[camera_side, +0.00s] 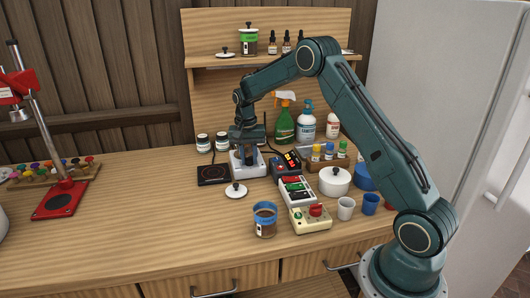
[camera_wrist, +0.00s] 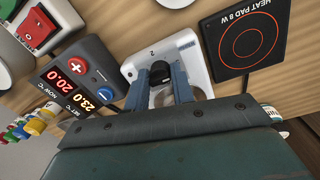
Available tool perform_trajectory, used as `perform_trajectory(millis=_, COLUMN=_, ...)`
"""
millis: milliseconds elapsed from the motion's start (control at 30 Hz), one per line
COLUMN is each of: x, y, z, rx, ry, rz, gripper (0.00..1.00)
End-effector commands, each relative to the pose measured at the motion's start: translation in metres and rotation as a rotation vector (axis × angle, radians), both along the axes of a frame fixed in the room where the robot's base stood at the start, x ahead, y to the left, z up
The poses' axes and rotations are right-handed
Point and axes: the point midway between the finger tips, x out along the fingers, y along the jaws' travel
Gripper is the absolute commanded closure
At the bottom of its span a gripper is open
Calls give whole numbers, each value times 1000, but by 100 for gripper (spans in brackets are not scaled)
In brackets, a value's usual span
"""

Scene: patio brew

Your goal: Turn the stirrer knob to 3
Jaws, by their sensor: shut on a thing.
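The stirrer (camera_side: 247,171) is a white, box-shaped unit on the wooden counter, seen under my arm's end in the side view. In the wrist view its white top (camera_wrist: 188,47) fills the upper middle, and a small digit that looks like 2 is printed on it. Its dark knob (camera_wrist: 160,72) sits between my fingers. My gripper (camera_wrist: 159,79) points down at the stirrer and is shut on the knob, one blue-grey finger on each side. The knob's pointer and most of its dial marks are hidden or too small to read.
A black heat pad (camera_wrist: 243,38) lies right beside the stirrer in the wrist view. On the other side is a temperature controller (camera_wrist: 84,75) reading 20.0 and 23.0. Bottles (camera_side: 284,124) stand behind.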

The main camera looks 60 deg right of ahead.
Motion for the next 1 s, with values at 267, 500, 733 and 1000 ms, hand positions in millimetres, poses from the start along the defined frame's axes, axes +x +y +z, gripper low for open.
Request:
perform_trajectory(millis=267, x=2, y=2, z=1, rx=-1, ry=-4, rz=2, gripper=98)
perform_trajectory(millis=500, x=1, y=1, z=1, rx=-1, ry=-3, rz=1, gripper=68)
perform_trajectory(millis=733, x=1, y=0, z=2, rx=-2, ry=-3, rz=0, gripper=68)
perform_trajectory(millis=1000, x=2, y=1, z=22, rx=-3, ry=-5, rz=-1, gripper=68)
